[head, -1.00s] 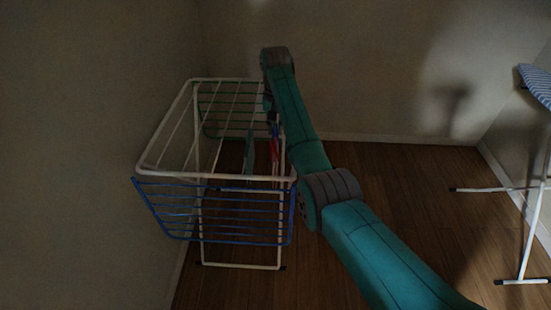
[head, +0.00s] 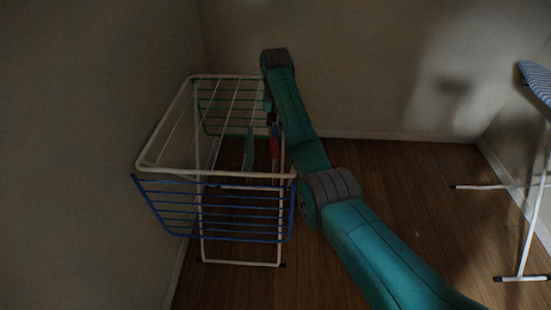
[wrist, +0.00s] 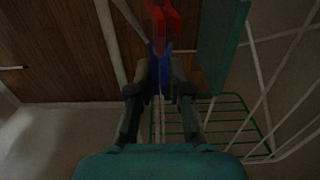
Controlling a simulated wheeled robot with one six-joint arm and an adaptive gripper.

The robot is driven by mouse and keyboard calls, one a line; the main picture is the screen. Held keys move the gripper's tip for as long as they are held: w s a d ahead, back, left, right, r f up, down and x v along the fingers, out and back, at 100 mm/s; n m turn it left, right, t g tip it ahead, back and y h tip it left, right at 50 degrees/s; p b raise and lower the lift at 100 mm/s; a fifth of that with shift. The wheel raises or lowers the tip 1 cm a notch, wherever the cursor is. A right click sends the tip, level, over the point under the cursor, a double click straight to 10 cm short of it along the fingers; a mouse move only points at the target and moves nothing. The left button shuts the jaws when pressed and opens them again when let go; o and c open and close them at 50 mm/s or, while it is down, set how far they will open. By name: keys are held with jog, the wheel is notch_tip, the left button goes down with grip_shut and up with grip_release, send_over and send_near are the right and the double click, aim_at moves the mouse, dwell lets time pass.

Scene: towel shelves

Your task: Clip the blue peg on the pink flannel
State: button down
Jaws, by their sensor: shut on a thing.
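My gripper (wrist: 160,72) is shut on the blue peg (wrist: 158,60), which shows between its fingers in the wrist view. A red piece (wrist: 164,18) with two prong-like parts lies just beyond the blue peg. I cannot tell whether it is cloth or another peg, or whether it touches the blue peg. In the head view the red piece (head: 274,146) hangs beside my arm at the right side of the drying rack (head: 152,148). I cannot make out a clearly pink flannel. My gripper is mostly hidden behind my arm in the head view.
A teal cloth (wrist: 222,45) hangs close to the right of the peg in the wrist view. The rack has a blue side wing (head: 215,240) and a green wing (wrist: 215,107). An ironing board (head: 536,82) stands at the right. The wooden floor between is clear.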

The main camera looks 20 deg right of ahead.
jog(key=shift+f, duration=0.75)
dwell(0.5)
jog(key=c, duration=1)
grip_release()
jog(key=shift+o, duration=1.5)
jog(key=shift+r, duration=0.1)
notch_tip(320, 180, up, 7)
jog(key=shift+s, duration=0.15)
